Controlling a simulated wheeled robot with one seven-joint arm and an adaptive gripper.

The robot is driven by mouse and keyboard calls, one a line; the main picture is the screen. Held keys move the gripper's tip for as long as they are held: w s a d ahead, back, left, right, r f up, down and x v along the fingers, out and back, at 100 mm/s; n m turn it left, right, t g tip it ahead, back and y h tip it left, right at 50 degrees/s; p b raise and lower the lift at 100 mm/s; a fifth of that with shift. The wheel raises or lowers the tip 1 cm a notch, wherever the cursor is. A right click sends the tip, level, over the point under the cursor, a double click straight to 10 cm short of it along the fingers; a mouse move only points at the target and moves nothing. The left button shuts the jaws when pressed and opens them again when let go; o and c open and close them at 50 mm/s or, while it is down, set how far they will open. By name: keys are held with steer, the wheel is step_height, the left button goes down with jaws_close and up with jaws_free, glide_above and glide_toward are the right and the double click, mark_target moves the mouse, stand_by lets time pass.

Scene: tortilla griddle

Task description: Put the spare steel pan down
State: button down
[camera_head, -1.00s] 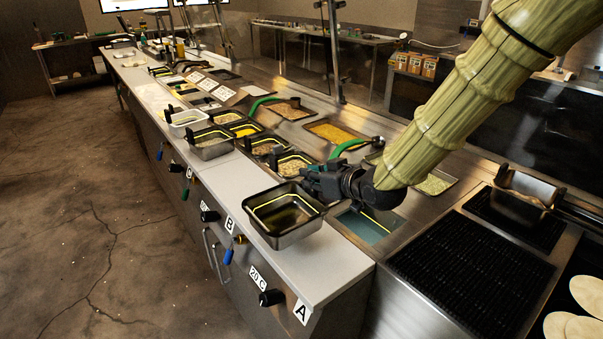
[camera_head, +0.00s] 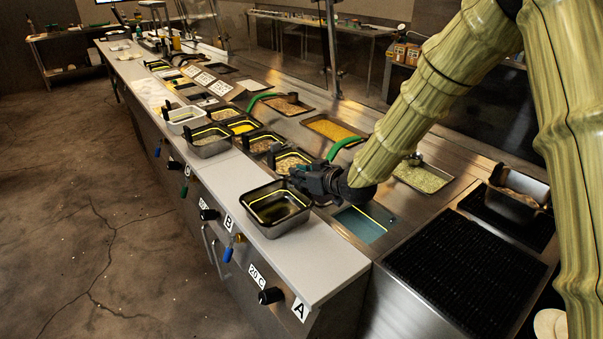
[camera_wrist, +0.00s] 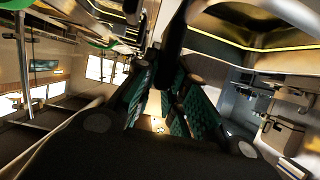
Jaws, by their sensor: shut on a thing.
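The spare steel pan (camera_head: 277,208) is an empty-looking rectangular metal pan with a yellow line inside its rim. In the head view it is level at the white counter ledge (camera_head: 325,262), near the end marked A; I cannot tell whether its base touches the ledge. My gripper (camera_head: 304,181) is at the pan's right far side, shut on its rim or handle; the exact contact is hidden. In the wrist view the pan's inside (camera_wrist: 255,25) fills the upper right, beside the teal-padded fingers (camera_wrist: 160,100).
Filled pans (camera_head: 208,141) stand farther along the ledge. A blue-floored well (camera_head: 360,224) is right of my gripper. A black grill (camera_head: 465,270) and another steel pan (camera_head: 518,190) lie at right. The ledge in front of the pan is clear.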

steer(key=shift+s+r, duration=0.1)
steer(key=shift+r, duration=0.05)
steer(key=c, duration=1.5)
jaws_free()
steer(key=shift+f, duration=0.25)
steer(key=shift+o, duration=0.2)
steer(key=shift+r, duration=0.1)
steer(key=shift+r, duration=0.1)
steer(key=b+v, duration=0.3)
steer(key=v, duration=0.9)
steer(key=shift+d, duration=0.1)
